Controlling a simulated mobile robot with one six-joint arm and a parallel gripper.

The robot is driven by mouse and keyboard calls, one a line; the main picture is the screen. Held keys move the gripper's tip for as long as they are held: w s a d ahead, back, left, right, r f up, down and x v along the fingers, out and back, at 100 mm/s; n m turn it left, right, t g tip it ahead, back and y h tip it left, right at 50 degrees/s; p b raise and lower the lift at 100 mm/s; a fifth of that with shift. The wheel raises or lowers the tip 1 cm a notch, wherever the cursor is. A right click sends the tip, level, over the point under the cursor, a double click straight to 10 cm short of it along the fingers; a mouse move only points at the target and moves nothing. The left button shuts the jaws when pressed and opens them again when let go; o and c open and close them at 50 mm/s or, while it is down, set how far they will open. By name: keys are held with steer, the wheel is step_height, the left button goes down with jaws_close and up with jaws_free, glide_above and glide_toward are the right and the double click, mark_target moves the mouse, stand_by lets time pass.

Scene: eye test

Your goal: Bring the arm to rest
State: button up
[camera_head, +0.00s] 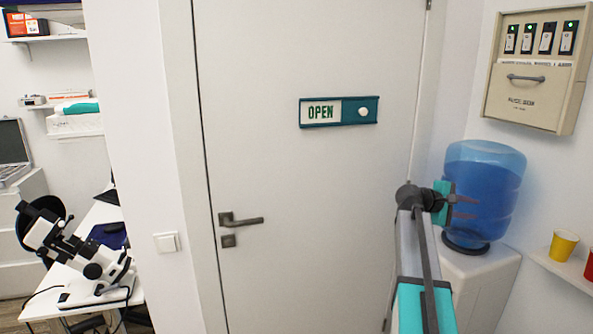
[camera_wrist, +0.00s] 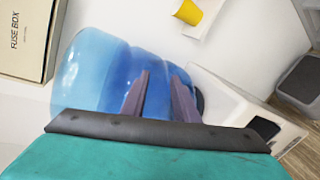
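My gripper (camera_head: 468,207) is at the end of my raised teal and grey arm, at the right in the head view. It points right, in front of the blue water bottle (camera_head: 490,180). In the wrist view the two purple-grey fingers of my gripper (camera_wrist: 161,77) stand apart with nothing held between them. The water bottle (camera_wrist: 95,65) shows behind and between the fingers. I cannot tell whether they touch it.
A white door (camera_head: 300,180) with an OPEN sign (camera_head: 321,112) is behind my arm. The bottle stands on a white dispenser (camera_head: 480,270). A fuse box (camera_head: 525,100) hangs above right; a yellow cup (camera_head: 563,246) is on a shelf. A microscope (camera_head: 80,250) is at left.

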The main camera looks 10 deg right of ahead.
steer(key=w+a+f+n+t+y, duration=0.1)
steer(key=w+a+f, duration=0.1)
steer(key=a+f, duration=0.35)
steer(key=w+a+f+n+y, duration=0.1)
steer(key=w+a+f, duration=0.1)
steer(key=f, duration=0.7)
steer(key=s+a+f+n+y, duration=0.1)
steer(key=s+a+f+y, duration=0.1)
steer(key=a+f, duration=0.7)
steer(key=s+a+f+g+y, duration=0.15)
steer(key=a+f, duration=0.35)
steer(key=f, duration=0.7)
steer(key=s+a+f+n+t+y, duration=0.1)
steer(key=s+a+f, duration=0.2)
steer(key=a+f, duration=0.6)
steer(key=s+a+f+m+g+y, duration=0.1)
steer(key=s+a+f+g+y, duration=0.1)
steer(key=s+a+f, duration=0.65)
steer(key=s+a+f+g+y, duration=0.2)
steer(key=s+a+f, duration=0.4)
steer(key=s+f, duration=0.45)
steer(key=s+a+f+m+g+y, duration=0.2)
steer(key=s+a+m, duration=0.5)
steer(key=s+a, duration=0.4)
steer(key=s+f+y, duration=0.1)
steer(key=s+y, duration=0.1)
steer(key=s, duration=0.1)
steer(key=shift+s+a, duration=0.25)
steer(key=shift+s, duration=0.05)
steer(key=shift+d+f, duration=0.1)
